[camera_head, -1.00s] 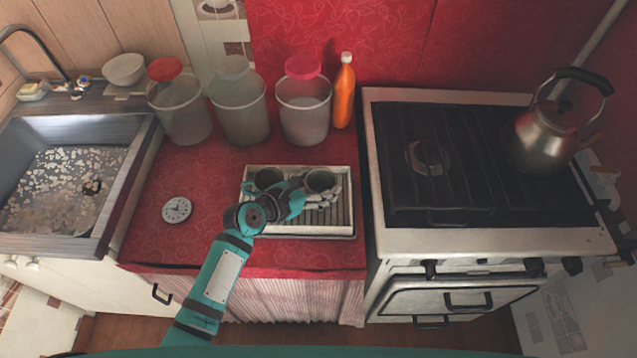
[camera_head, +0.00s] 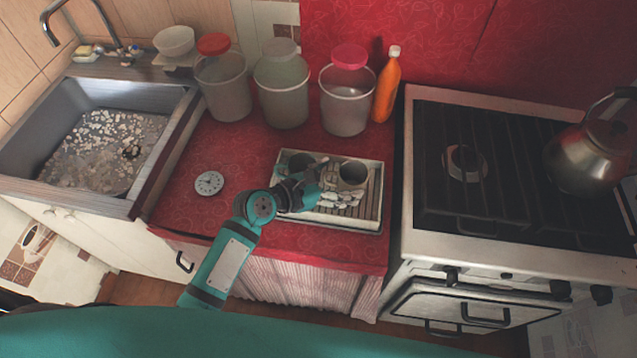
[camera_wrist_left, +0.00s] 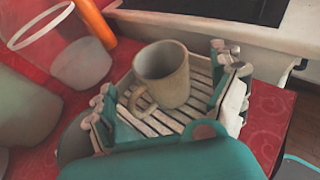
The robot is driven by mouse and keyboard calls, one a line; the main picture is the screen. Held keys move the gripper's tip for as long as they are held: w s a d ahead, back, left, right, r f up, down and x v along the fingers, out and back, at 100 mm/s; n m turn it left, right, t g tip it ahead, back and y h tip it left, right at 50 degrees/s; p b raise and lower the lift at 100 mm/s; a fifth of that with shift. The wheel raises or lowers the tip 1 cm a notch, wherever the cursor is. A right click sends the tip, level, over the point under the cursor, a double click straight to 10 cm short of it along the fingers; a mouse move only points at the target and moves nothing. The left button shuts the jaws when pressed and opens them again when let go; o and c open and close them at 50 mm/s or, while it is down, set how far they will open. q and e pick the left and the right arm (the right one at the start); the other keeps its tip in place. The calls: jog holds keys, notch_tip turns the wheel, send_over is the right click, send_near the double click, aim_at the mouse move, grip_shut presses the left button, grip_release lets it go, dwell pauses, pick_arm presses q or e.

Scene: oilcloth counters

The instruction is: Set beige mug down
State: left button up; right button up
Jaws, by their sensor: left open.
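The beige mug (camera_head: 353,174) stands upright on the slatted tray (camera_head: 374,213), in its right half. In the left wrist view the mug (camera_wrist_left: 163,75) rests on the slats with its handle toward the lower left. My left gripper (camera_head: 332,183) is open just left of the mug. In the left wrist view its spread fingers (camera_wrist_left: 170,88) show on either side of the mug, with visible gaps. My right gripper is not in view.
Three lidded containers (camera_head: 282,92) and an orange bottle (camera_head: 386,88) stand behind the tray. A round white dial (camera_head: 209,183) lies on the red counter to the left. The stove (camera_head: 500,170) with a kettle (camera_head: 588,160) is right, the sink (camera_head: 95,145) left.

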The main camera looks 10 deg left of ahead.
pick_arm(q)
jog(key=v, duration=0.7)
jog(key=shift+s+a, duration=0.15)
jog(key=shift+s, duration=0.05)
jog(key=shift+r, duration=0.1)
